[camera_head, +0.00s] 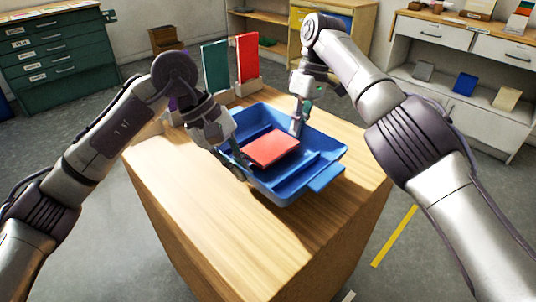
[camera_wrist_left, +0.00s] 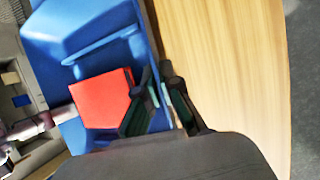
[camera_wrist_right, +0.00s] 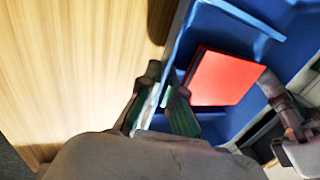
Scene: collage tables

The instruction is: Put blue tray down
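The blue tray (camera_head: 326,176) is at the table's top, with inner dividers and a flat red piece (camera_head: 271,147) lying in it. It looks level; whether its base touches the wood is hard to tell. My left gripper (camera_head: 238,166) is at the tray's left wall; in the left wrist view its fingers (camera_wrist_left: 160,92) close on either side of that blue wall. My right gripper (camera_head: 297,125) is at the far right wall; in the right wrist view its fingers (camera_wrist_right: 166,92) straddle the wall there. The red piece also shows in both wrist views.
The wooden table (camera_head: 186,226) has bare room in front of and left of the tray. A green panel (camera_head: 215,68) and a red panel (camera_head: 247,57) stand upright at its back edge. Green drawers (camera_head: 62,57) and a white cabinet (camera_head: 445,70) stand beyond the floor.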

